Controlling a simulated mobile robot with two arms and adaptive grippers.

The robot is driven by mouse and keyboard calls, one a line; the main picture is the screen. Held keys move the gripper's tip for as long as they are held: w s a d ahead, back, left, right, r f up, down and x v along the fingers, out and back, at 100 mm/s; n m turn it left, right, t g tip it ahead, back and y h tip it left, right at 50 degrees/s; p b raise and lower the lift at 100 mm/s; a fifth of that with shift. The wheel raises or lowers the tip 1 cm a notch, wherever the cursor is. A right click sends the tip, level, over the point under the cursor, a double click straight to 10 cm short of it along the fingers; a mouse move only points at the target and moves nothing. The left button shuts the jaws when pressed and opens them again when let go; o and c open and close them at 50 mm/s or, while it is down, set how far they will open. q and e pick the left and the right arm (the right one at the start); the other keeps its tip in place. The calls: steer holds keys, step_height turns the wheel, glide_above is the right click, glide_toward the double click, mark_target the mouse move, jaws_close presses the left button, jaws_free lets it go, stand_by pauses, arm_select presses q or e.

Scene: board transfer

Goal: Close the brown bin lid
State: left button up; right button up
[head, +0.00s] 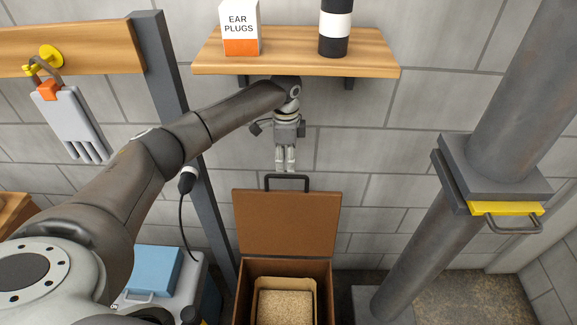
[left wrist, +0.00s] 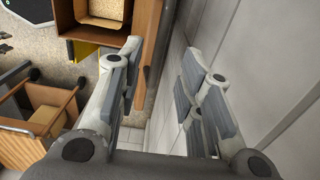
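The brown bin (head: 240,295) stands against the wall at bottom centre in the head view. Its brown lid (head: 287,222) stands up open at the back, with a dark handle (head: 287,177) on its top edge. My left gripper (head: 286,168) points down just above the handle. In the left wrist view the fingers of the gripper (left wrist: 165,85) are apart and nothing is held between them. The lid (left wrist: 154,45) shows there nearly edge-on, with its handle (left wrist: 143,85) by the left finger. My right gripper is in neither view.
A wooden shelf (head: 300,62) with an ear plugs box (head: 239,28) and a dark bottle (head: 335,28) is above my left gripper. A grey post (head: 170,100) stands left, a thick pipe (head: 425,245) right. The block wall is close behind the lid.

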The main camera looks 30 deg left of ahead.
mark_target(286, 175)
arm_select(q)
step_height(286, 175, down, 4)
steer(key=shift+s+r+p, duration=0.1)
steer(key=shift+s+p, duration=0.05)
steer(key=shift+p, duration=0.2)
steer(key=shift+f, duration=0.65)
steer(key=c, duration=0.7)
jaws_close()
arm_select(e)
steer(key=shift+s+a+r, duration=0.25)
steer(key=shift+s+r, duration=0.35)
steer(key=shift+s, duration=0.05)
